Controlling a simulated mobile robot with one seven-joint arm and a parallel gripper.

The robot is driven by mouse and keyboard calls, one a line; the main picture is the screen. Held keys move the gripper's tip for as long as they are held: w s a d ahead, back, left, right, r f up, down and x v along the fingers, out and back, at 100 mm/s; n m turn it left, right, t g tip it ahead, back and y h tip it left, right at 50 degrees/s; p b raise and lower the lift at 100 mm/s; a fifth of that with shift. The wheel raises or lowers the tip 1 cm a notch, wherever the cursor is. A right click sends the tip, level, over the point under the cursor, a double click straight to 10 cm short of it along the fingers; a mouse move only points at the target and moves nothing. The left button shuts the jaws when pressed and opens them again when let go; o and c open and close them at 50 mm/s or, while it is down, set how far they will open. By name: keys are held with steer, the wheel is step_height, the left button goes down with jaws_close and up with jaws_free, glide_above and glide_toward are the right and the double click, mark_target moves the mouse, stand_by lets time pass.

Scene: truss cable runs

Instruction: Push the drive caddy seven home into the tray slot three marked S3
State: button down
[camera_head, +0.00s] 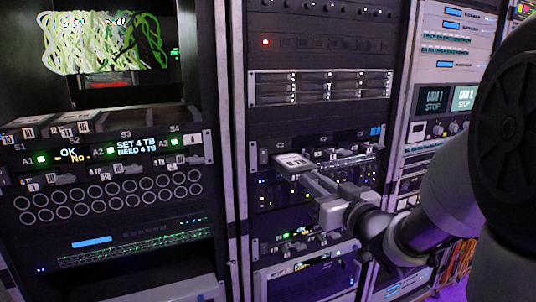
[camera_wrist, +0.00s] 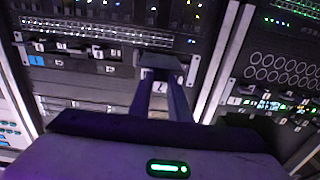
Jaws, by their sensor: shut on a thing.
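My gripper (camera_head: 308,179) is shut on a drive caddy (camera_head: 292,161) with a white label on top, at the middle rack's bay row, just right of the C1 mark. The label is too small to read surely, so I cannot tell whether it is caddy seven. The wrist view shows my fingers (camera_wrist: 166,98) closed on the caddy's near end (camera_wrist: 160,62). How far the caddy sits in its bay is unclear. The tray (camera_head: 190,139) is in the left rack, with marks S1 to S4. The S3 mark (camera_head: 126,134) is right of centre; no caddy shows above it.
White-labelled caddies stick out above S1 (camera_head: 26,124) and S2 (camera_head: 78,120). A small display (camera_head: 136,147) reads "SET 4 TB". A rack post (camera_head: 232,150) stands between the left and middle racks. Green cables (camera_head: 105,45) hang above the tray.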

steer(key=shift+r, duration=0.1)
steer(key=shift+v, duration=1.95)
